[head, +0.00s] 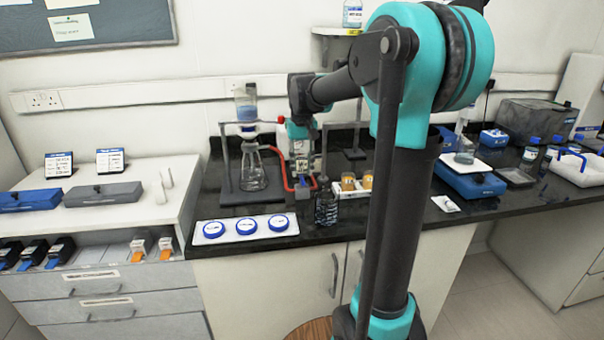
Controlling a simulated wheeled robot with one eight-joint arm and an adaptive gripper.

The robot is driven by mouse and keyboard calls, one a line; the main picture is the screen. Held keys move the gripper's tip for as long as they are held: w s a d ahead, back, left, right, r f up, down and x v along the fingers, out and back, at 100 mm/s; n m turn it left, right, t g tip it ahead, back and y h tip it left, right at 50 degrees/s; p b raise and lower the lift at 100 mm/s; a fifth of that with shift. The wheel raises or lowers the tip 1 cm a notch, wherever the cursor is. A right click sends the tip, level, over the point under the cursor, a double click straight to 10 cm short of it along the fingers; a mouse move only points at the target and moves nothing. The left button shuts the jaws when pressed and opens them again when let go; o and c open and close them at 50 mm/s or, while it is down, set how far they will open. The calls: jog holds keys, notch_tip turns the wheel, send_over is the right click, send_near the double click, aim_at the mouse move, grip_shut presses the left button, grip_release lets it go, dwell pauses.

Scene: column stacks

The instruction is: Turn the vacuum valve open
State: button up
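A filter flask (253,175) stands on a dark stand base left of the middle, with a blue-filled funnel (246,108) above it. A red tube (279,170) runs from the flask area to a small grey block with a bit of blue (302,188), which seems to be the vacuum valve. Its handle position is too small to tell. My gripper (300,172) points down from the end of my arm, just above or in front of this block. The fingers are small and blend with the things behind, so contact and opening cannot be told.
A dark-meshed bottle (326,207) stands close right of the block, by a rack with amber-filled jars (348,184). A white tray (212,241) with three blue-rimmed dishes lies at the front edge. A blue balance (468,180) stands to the right.

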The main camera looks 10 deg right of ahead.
jog(key=shift+f, duration=1.15)
grip_shut()
